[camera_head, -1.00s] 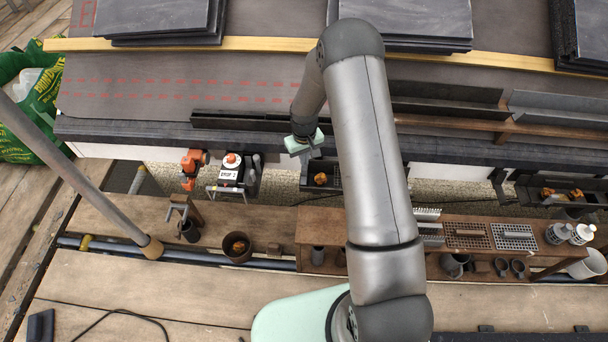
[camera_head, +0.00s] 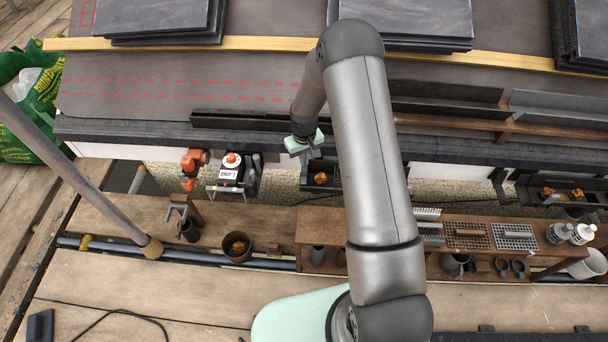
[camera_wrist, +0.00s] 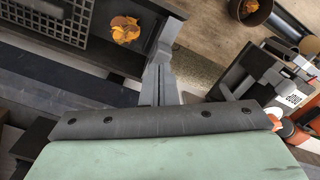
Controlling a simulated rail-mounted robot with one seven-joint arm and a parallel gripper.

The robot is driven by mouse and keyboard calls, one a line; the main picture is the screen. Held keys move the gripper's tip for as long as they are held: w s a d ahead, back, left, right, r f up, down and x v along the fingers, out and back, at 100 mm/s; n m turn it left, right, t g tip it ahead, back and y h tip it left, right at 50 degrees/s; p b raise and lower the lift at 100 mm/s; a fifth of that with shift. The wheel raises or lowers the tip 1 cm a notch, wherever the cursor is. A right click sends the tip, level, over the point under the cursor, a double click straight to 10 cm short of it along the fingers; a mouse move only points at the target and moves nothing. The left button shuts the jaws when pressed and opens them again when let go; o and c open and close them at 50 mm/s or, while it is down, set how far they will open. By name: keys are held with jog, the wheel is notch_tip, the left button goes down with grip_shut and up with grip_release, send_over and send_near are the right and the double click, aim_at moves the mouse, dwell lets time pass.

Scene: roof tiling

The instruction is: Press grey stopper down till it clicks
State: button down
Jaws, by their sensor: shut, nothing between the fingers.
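My gripper (camera_head: 306,166) hangs below its pale green body at the left end of a short dark gutter (camera_head: 325,187) in the head view. In the wrist view its two grey fingers (camera_wrist: 168,38) are together, with nothing visible between them. The fingertips lie over or against the end of the dark gutter (camera_wrist: 100,60); whether they touch is unclear. I cannot pick out the grey stopper clearly; it may be hidden under or behind the fingertips. Orange-brown leaves (camera_wrist: 125,29) lie in the gutter close to the fingers.
A grey grating (camera_wrist: 45,20) covers part of the gutter. An orange tool (camera_head: 191,165) and a labelled dark unit (camera_head: 228,180) stand left of my gripper. A brown pot (camera_head: 237,247) holds leaves. A wooden bench (camera_head: 315,232) with gutter parts stands in front.

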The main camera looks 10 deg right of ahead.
jog(key=shift+f+b, duration=0.45)
jog(key=shift+f, duration=0.25)
dwell(0.6)
notch_tip(320, 180, up, 9)
jog(key=p, duration=0.5)
dwell(0.5)
dwell(0.4)
jog(key=s+r+p, duration=0.4)
jog(key=s+r, duration=0.2)
jog(key=r, duration=0.6)
jog(key=s+r+m+p, duration=0.1)
jog(key=s+r+p, duration=0.3)
jog(key=s+r, duration=0.5)
jog(key=s+r+p, duration=0.4)
jog(key=r, duration=1)
jog(key=s+r+p, duration=0.2)
jog(key=s+r, duration=0.1)
jog(key=s, duration=0.3)
jog(key=s+a+r+m+p, duration=0.1)
jog(key=s+r+p, duration=0.1)
jog(key=s, duration=0.4)
jog(key=shift+r, duration=0.9)
